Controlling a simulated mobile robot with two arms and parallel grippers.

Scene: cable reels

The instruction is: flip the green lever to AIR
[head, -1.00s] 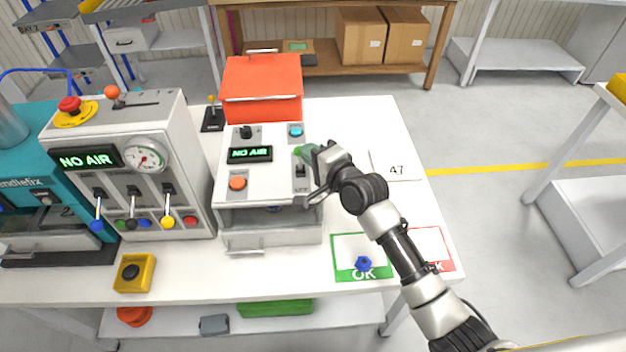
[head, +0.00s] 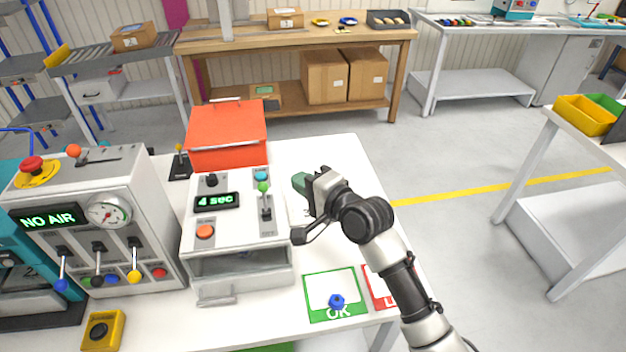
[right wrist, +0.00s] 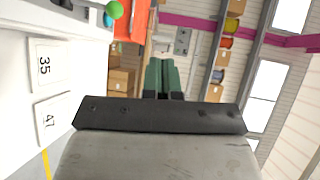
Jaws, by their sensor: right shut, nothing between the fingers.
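The green lever (head: 264,190) stands up on the top panel of the white box (head: 232,245), near its right edge, with its green ball knob at the upper end of its slot. The box's display (head: 216,201) reads "4 sec". My right gripper (head: 300,183) is shut and empty, just right of the green knob and apart from it. In the right wrist view its green fingers (right wrist: 160,76) are together, and the green knob (right wrist: 114,10) is at the upper left. My left gripper is not in view.
The machine (head: 95,235) at left shows "NO AIR" and has several levers. A red box (head: 228,135) stands behind the white box. The green OK mat (head: 318,311) holds a blue part (head: 337,301). The table right of the red box is clear.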

